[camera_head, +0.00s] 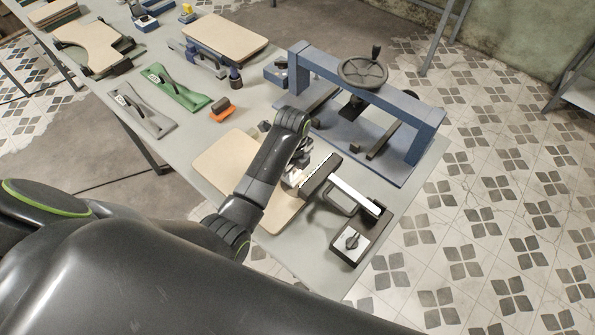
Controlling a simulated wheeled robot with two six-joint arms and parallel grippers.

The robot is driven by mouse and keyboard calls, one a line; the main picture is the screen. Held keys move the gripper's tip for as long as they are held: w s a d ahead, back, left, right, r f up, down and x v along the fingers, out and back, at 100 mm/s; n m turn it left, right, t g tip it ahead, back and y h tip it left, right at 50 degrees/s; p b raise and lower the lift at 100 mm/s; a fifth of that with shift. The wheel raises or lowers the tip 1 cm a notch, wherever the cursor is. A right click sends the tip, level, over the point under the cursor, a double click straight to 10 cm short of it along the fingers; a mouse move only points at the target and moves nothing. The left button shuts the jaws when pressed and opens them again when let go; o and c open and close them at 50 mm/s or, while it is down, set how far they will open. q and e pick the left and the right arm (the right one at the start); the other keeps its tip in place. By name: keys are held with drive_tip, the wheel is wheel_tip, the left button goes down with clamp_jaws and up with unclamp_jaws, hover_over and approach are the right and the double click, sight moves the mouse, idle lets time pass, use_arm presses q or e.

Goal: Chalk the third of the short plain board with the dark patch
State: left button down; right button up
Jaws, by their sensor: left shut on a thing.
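A plain tan board (228,163) lies on the grey table, partly covered by my left arm; I see no dark patch on its visible part. My left gripper (297,177) is over the right part of this board, pointing down. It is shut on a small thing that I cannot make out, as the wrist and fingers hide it. I cannot tell whether that thing touches the board. My right gripper is not in view.
A black-and-white fixture (345,193) with a knob stands close right of my left gripper. A blue press (425,130) with a handwheel stands behind. Green (178,89) and grey (145,113) tools, an orange-based block (221,110) and more boards (224,36) lie further left.

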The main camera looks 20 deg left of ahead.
use_arm(q)
drive_tip(key=shift+w+a+f, duration=0.1)
drive_tip(key=shift+w+a, duration=0.1)
drive_tip(key=shift+a, duration=0.55)
drive_tip(key=shift+w+a, duration=0.2)
drive_tip(key=shift+a, duration=0.55)
drive_tip(key=shift+w+d+f+b, duration=0.15)
drive_tip(key=shift+w+d+b, duration=0.2)
drive_tip(key=shift+w+d, duration=0.8)
drive_tip(key=shift+w+a, duration=0.1)
drive_tip(key=shift+s+d+p, duration=0.2)
drive_tip(key=shift+s+d, duration=0.05)
drive_tip(key=shift+d, duration=0.25)
drive_tip(key=shift+s+d+p, duration=0.2)
drive_tip(key=shift+d, duration=0.3)
drive_tip(key=shift+s+d, duration=0.2)
drive_tip(key=shift+d, duration=0.3)
drive_tip(key=shift+s+d, duration=0.15)
drive_tip(key=shift+d, duration=0.35)
drive_tip(key=shift+d, duration=0.1)
